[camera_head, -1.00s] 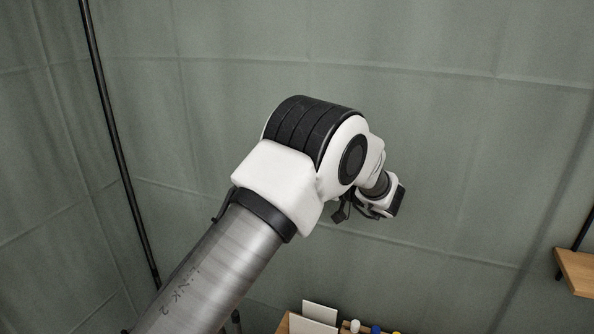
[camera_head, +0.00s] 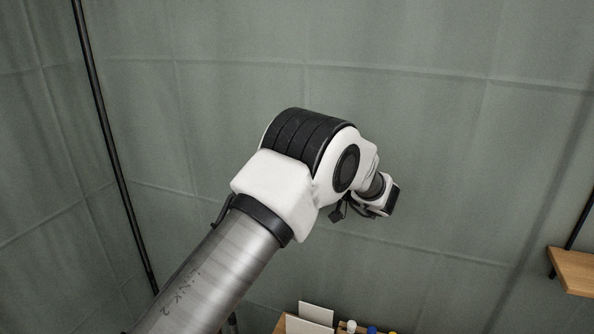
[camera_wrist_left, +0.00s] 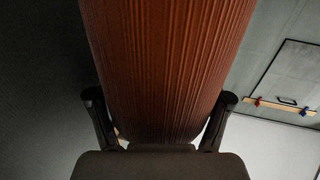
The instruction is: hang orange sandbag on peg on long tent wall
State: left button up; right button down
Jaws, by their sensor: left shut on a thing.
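The orange sandbag (camera_wrist_left: 165,50) fills the middle of the left wrist view as a ribbed, rust-orange body. My left gripper (camera_wrist_left: 160,97) is shut on it, with one finger on each side. In the head view my left arm reaches toward the grey-green tent wall (camera_head: 440,130); its fingers and the sandbag are hidden there. I cannot make out the peg in either view. My right gripper is not in view.
A dark pole (camera_head: 112,150) stands at the left. A wooden shelf (camera_head: 574,270) is at the right edge. Below the arm are white cards (camera_head: 316,314) and several small bottles. The left wrist view shows a wooden ledge (camera_wrist_left: 280,104) with small red and blue items.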

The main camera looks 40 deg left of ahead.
pick_arm(q)
jog(key=shift+f, duration=0.2)
dwell(0.6)
jog(key=o, duration=1.7)
jog(key=shift+o, duration=0.2)
jog(key=shift+s, duration=0.1)
jog(key=shift+d+f, duration=0.1)
jog(key=shift+d, duration=0.15)
jog(key=d, duration=1.1)
jog(key=shift+s+d, duration=0.15)
jog(key=shift+d, duration=0.15)
